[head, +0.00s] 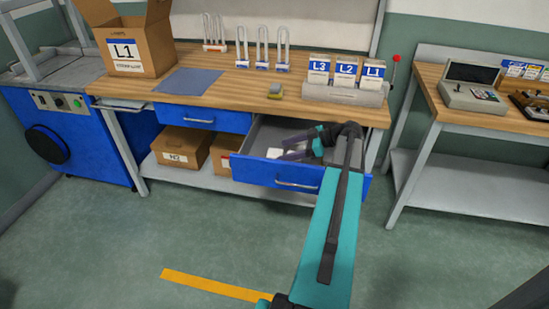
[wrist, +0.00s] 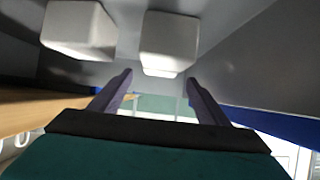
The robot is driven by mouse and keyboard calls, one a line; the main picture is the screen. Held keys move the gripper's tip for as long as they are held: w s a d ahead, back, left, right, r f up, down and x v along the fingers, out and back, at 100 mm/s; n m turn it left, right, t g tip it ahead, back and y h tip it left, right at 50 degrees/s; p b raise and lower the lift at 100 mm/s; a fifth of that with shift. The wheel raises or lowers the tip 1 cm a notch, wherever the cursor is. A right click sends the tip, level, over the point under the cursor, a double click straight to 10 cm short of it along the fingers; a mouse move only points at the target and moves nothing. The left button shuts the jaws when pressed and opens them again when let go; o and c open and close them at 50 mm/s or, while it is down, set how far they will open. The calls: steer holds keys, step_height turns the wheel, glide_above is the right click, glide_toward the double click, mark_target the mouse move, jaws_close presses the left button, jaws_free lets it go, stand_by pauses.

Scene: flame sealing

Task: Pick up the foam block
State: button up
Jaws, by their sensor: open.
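Two pale, foam-like blocks are in the open drawer (head: 338,185) under the bench. In the wrist view one block (wrist: 168,42) is just beyond the gap between my fingertips, and the other block (wrist: 78,30) is to its left. In the head view a small white patch (head: 273,153) shows in the drawer beside my fingers; I cannot tell which block it is. My gripper (head: 282,147) reaches into the drawer with its fingers spread. In the wrist view my gripper (wrist: 158,78) is empty, and I cannot tell whether it touches the nearer block.
The drawer's walls and the bench top (head: 225,95) lie close around my gripper. Cartons sit on the lower shelf (head: 215,180).

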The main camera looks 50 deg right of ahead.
steer(key=shift+x, duration=1.3)
steer(key=c, duration=1.1)
